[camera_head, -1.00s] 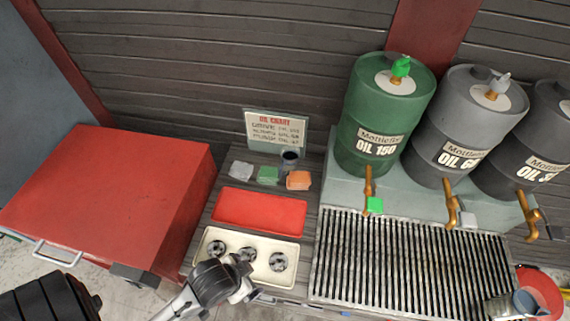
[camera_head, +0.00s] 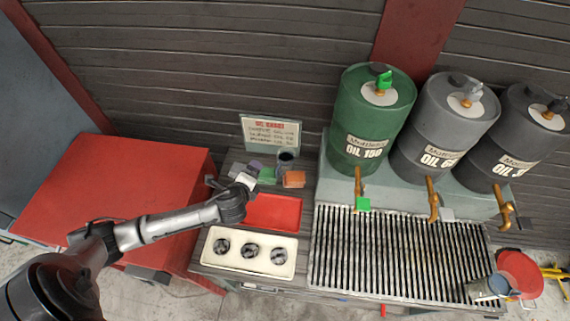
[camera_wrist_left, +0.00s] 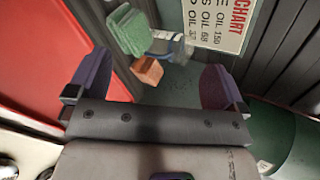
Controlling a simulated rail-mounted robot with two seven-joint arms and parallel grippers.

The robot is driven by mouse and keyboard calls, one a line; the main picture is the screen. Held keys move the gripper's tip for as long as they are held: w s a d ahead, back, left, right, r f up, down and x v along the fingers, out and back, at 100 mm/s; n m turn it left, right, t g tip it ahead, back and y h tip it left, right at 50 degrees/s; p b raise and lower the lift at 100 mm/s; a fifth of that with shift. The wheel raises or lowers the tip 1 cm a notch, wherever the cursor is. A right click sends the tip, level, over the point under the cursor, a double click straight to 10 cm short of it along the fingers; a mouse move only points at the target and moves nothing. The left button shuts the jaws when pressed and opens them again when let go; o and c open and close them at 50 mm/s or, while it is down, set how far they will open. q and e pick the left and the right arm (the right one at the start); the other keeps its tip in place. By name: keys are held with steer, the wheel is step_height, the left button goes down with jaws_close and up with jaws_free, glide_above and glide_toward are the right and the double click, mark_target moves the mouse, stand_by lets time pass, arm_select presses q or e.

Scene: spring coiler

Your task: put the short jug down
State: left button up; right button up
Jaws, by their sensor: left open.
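A small grey jug (camera_head: 487,287) stands at the right front corner of the slatted grate. A dark cup-like vessel (camera_head: 286,158) stands behind the coloured blocks; it also shows, partly covered, in the left wrist view (camera_wrist_left: 178,47). I cannot tell which of the two is the short jug. My left gripper (camera_head: 234,175) is over the left side of the bench near the red tray. In the left wrist view its purple fingers (camera_wrist_left: 158,82) are wide apart with nothing held between them. My right gripper is not in view.
A green block (camera_head: 267,175) and an orange block (camera_head: 294,179) lie behind the red tray (camera_head: 278,212). A cream tray (camera_head: 271,242) has round holes. Oil drums with taps stand behind the grate (camera_head: 380,250). A red bucket (camera_head: 520,275) is at right.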

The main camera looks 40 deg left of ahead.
mark_target(281, 162)
arm_select(q)
steer(key=w+f+m+t+h, duration=0.1)
steer(key=w+m, duration=0.2)
steer(key=m, duration=0.3)
steer(key=w+d+f+m+t+h, duration=0.1)
steer(key=w+m, duration=0.3)
steer(key=m, duration=0.2)
steer(key=w+f+m+t+h+b, duration=0.1)
steer(key=w+m, duration=0.3)
steer(key=m, duration=0.1)
steer(key=shift+d+f+m+h, duration=0.3)
steer(key=shift+d+f+m, duration=0.1)
steer(key=b+x, duration=0.1)
steer(key=x, duration=0.3)
steer(key=shift+w+f, duration=0.1)
steer(key=shift+f, duration=0.15)
steer(key=shift+w+a+f, duration=0.15)
steer(key=shift+w, duration=0.2)
steer(key=c, duration=1.4)
